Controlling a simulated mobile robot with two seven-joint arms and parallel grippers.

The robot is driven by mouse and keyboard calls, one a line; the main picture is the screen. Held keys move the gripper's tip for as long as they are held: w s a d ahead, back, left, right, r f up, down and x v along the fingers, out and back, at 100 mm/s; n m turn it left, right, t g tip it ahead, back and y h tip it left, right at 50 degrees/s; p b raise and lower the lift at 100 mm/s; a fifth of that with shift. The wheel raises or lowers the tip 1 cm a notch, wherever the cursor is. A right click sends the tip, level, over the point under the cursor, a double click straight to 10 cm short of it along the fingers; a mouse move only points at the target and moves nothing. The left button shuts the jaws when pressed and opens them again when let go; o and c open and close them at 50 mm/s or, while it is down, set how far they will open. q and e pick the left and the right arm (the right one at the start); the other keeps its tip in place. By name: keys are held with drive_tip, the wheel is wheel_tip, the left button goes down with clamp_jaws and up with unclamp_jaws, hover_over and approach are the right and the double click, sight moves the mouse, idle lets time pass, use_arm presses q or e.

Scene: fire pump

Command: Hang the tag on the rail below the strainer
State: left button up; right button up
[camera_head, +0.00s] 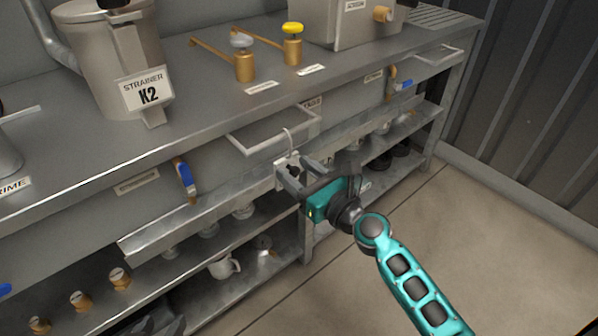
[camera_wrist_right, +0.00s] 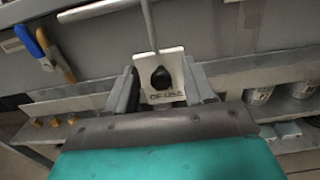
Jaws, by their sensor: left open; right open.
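The tag (camera_head: 281,176) is a white plate with a black shape and dark lettering along its lower edge; it also shows in the right wrist view (camera_wrist_right: 174,62). A thin hook or wire (camera_head: 289,141) runs up from it to a pale U-shaped rail (camera_head: 262,149) on the bench front. My right gripper (camera_head: 289,179) is open, with its fingers on either side of the tag; whether they touch it I cannot tell. The strainer (camera_head: 100,62), labelled K2, stands on the bench top to the left of this rail. My left gripper is not in view.
A blue-handled valve (camera_head: 184,174) sticks out left of the tag. A metal ledge (camera_head: 150,240) runs below. Lower shelves hold brass fittings and a white mug (camera_head: 222,267). Another U-shaped rail (camera_head: 440,60) is at the far right. The floor (camera_head: 500,235) is clear at right.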

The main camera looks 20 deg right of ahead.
use_arm(q)
drive_tip(key=shift+d+f+b, duration=0.1)
drive_tip(key=shift+d+b, duration=0.05)
drive_tip(key=shift+b, duration=0.2)
use_arm(e)
drive_tip(key=v, duration=1.3)
drive_tip(key=shift+a, duration=0.15)
